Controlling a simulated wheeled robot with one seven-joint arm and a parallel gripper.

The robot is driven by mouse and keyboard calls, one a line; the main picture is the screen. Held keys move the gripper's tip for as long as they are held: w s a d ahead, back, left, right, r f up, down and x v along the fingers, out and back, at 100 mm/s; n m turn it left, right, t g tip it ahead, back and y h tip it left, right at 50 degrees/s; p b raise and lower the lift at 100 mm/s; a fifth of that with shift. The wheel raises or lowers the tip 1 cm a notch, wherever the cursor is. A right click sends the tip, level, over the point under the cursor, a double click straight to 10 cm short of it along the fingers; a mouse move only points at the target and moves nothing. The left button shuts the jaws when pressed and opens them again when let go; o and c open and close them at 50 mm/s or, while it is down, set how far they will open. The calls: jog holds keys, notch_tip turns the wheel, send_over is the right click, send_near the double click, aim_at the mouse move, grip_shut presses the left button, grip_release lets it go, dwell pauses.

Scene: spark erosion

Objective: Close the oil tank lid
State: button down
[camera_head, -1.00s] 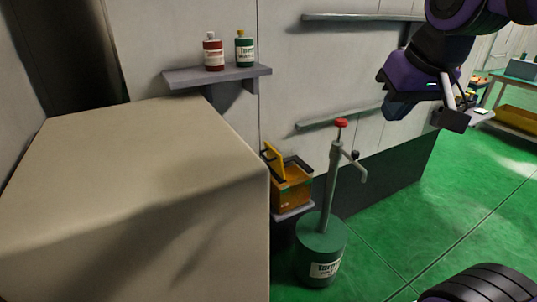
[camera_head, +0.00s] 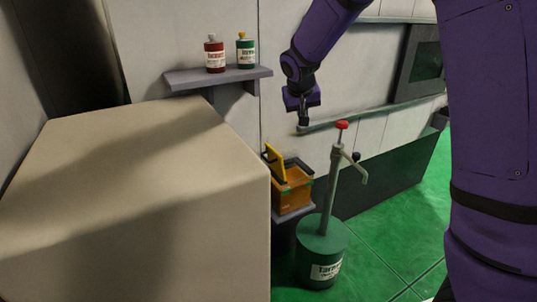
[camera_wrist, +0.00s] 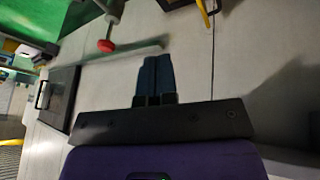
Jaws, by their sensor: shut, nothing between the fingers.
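The oil tank (camera_head: 293,196) is an orange-yellow box on a small ledge behind the beige block in the head view. Its yellow lid (camera_head: 274,161) stands up, tilted open at the left, with a dark rim around the top opening. My gripper (camera_head: 303,128) is shut and empty, pointing down above and slightly right of the tank, clear of it. In the wrist view the two dark fingers (camera_wrist: 155,75) are together in front of the pale wall. A yellow edge at the top right of that view may be the lid.
A green drum (camera_head: 322,250) with a red-topped hand pump (camera_head: 341,126) stands right of the tank. A shelf (camera_head: 218,76) carries a red bottle (camera_head: 214,54) and a green bottle (camera_head: 246,51). The large beige block (camera_head: 130,200) fills the left. A wall rail (camera_head: 375,115) runs behind my gripper.

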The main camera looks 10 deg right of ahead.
jog(key=w+a+f+n+t+h, duration=0.1)
jog(key=w+a+f, duration=0.45)
jog(key=f, duration=0.25)
jog(key=w+a+f+n+t+h, duration=0.15)
jog(key=w+a+f, duration=0.25)
jog(key=w+f, duration=0.4)
send_near(272, 157)
jog(key=x, duration=0.5)
jog(key=shift+a+r+g, duration=0.1)
jog(key=shift+r+g, duration=0.05)
jog(key=shift+g, duration=0.2)
jog(key=shift+r+y, duration=0.1)
jog(key=shift+y, duration=0.25)
